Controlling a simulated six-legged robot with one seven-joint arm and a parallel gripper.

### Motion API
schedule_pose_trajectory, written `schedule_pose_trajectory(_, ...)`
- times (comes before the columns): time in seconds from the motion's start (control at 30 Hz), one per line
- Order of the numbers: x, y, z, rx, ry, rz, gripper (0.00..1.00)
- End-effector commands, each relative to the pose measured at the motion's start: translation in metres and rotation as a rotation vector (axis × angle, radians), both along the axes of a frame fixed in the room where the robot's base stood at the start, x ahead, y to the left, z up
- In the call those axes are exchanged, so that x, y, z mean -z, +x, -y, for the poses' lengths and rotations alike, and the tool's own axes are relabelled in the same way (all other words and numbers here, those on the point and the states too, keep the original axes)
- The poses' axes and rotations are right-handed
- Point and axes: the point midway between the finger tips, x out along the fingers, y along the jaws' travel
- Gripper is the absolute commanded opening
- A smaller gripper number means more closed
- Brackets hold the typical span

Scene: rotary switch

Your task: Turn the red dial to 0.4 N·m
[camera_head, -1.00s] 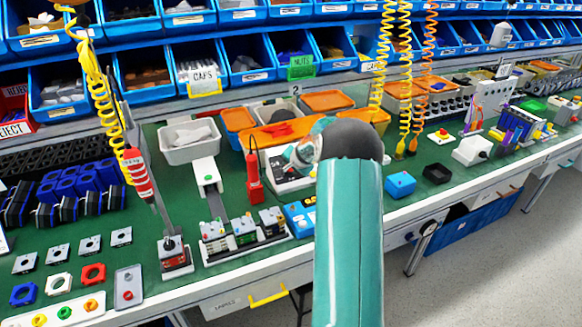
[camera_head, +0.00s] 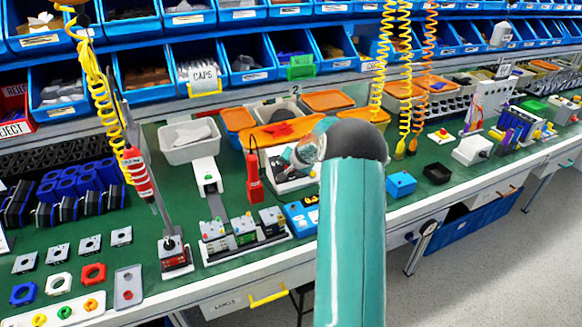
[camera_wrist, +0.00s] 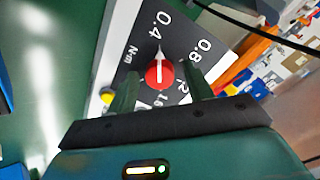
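In the wrist view, the red dial (camera_wrist: 160,75) with a white pointer sits on a dark panel (camera_wrist: 142,40) with white markings. The pointer points up in the picture, toward the 0.4 label. The N·m label is left of the pointer, 0.8 is to its right, and the higher numbers are partly hidden by a finger. My gripper (camera_wrist: 163,76) is open, with one dark finger on each side of the dial and a visible gap to it on both sides. In the head view, my arm hides the dial and most of my gripper.
A white-edged box (camera_head: 284,178) stands beside my gripper. A red screwdriver (camera_head: 254,175) stands left of it, and a blue block (camera_head: 400,185) lies to the right. Orange trays (camera_head: 328,101) are behind. A black cable (camera_wrist: 255,30) crosses the wrist view's upper right.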

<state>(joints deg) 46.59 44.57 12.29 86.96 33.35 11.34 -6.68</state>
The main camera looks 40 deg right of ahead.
Motion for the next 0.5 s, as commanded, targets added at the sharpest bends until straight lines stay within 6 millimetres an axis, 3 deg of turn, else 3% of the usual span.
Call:
schedule_pose_trajectory(0.33,-0.002,-0.002,0.0,0.001,0.0,0.001,0.53)
schedule_pose_trajectory(0.5,-0.016,-0.013,-0.003,0.002,0.0,0.001,0.53)
